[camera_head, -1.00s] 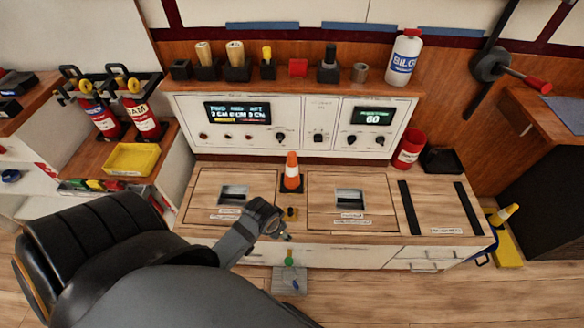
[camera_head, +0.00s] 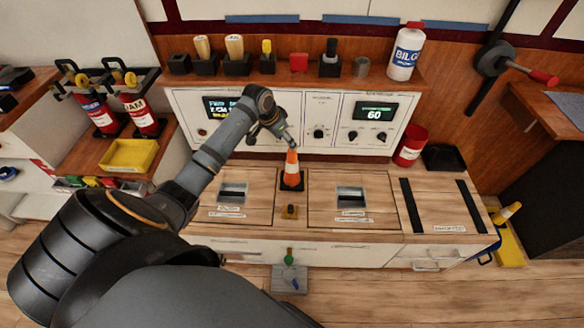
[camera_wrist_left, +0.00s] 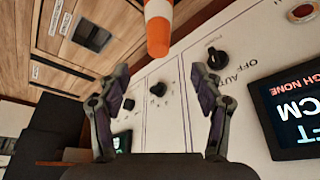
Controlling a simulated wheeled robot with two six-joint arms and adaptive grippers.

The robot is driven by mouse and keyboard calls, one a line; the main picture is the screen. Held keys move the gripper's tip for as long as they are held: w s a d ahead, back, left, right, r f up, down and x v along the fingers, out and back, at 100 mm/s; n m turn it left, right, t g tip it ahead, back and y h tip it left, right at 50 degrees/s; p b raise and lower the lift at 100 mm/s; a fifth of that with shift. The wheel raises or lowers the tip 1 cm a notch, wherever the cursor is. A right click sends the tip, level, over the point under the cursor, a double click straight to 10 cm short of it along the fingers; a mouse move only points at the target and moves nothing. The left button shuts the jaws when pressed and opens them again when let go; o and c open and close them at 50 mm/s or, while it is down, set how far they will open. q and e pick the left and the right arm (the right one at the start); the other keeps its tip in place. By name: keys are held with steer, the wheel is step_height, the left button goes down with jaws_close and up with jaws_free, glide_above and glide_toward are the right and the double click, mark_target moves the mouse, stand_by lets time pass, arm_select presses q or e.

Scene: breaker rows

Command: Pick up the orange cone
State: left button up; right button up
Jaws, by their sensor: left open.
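The orange cone (camera_head: 291,172) has a white band and a dark square base and stands upright on the wooden counter in the head view. In the left wrist view the orange and white cone (camera_wrist_left: 158,28) comes in from the top edge with its tip toward my fingers; its base is out of frame. My left gripper (camera_head: 281,138) is by the cone's tip in the head view. In the left wrist view my left gripper (camera_wrist_left: 158,78) is open and empty, with the tip just beyond the gap between its fingers. My right gripper is not in view.
The panel (camera_head: 320,105) with displays and knobs rises close behind the cone. Two recessed hatches, left (camera_head: 233,192) and right (camera_head: 350,197), flank it on the counter. A red canister (camera_head: 411,146) stands right.

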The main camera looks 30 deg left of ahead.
mark_target(290, 151)
arm_select(q)
steer(key=b+x, duration=0.1)
steer(key=x, duration=0.4)
steer(key=shift+f, duration=0.3)
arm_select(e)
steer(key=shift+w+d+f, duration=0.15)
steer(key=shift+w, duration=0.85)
arm_select(q)
steer(key=b+x, duration=0.1)
steer(key=x, duration=0.4)
steer(key=shift+s+f, duration=0.15)
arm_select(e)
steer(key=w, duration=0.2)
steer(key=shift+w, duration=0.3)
arm_select(q)
steer(key=shift+s, duration=0.1)
jaws_close()
